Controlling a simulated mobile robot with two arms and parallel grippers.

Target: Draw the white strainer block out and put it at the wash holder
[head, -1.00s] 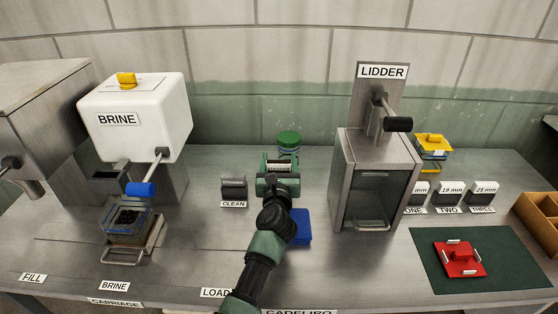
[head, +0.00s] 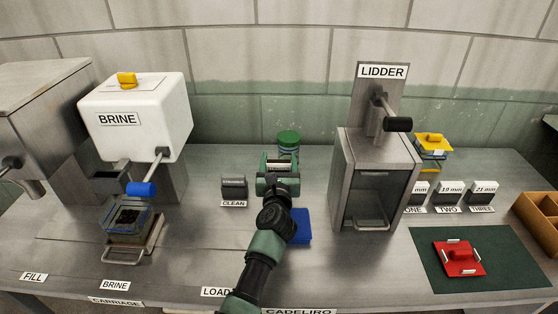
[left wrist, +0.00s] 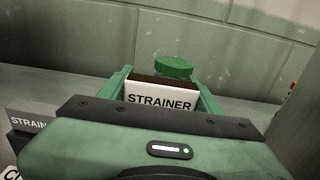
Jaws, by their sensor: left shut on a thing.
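The white strainer block (left wrist: 160,102), lettered STRAINER with a dark top edge, sits between the green fingers of my left gripper (left wrist: 158,92) in the left wrist view. My left gripper (head: 280,164) is shut on it. In the head view only a small pale strip of the block shows between the fingers, and what lies directly beneath is hidden by the gripper. No label naming a wash holder is readable; a blue thing (head: 301,226) lies on the table, partly behind my left forearm. My right gripper is not in view.
A dark block lettered STRAINER (head: 234,186) stands left of my gripper, behind the CLEAN label. A green-lidded jar (head: 289,140) is just behind the gripper. The steel LIDDER machine (head: 347,170) stands to the right, the white BRINE tank (head: 140,130) to the left.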

